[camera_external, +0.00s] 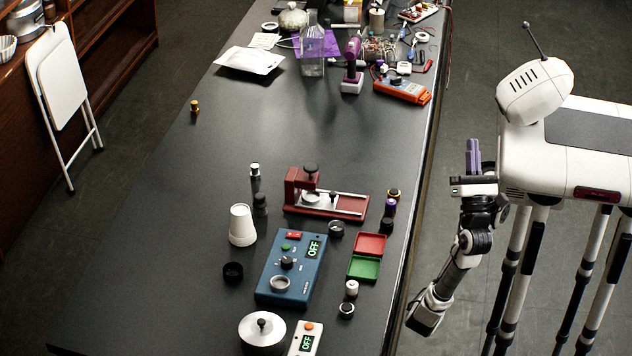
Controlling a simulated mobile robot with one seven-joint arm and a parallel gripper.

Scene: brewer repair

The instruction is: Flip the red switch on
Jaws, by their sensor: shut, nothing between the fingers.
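The red switch (294,234) sits at the top left of a blue control box (268,291) on the black table. The box also has a green button, a dark knob, a metal ring and a display (314,248) reading OFF. The switch is too small to tell its position. My gripper (473,145), with purple fingers, is off the table's right edge beside my white body, its fingers pointing up. It is shut and empty, well apart from the box.
A dark red fixture (325,202) stands behind the box. Red and green trays (364,268) lie to its right, a white cup (242,226) to its left. A metal pot (262,330) and a white device (304,341) reading OFF stand in front. The table's middle is mostly clear.

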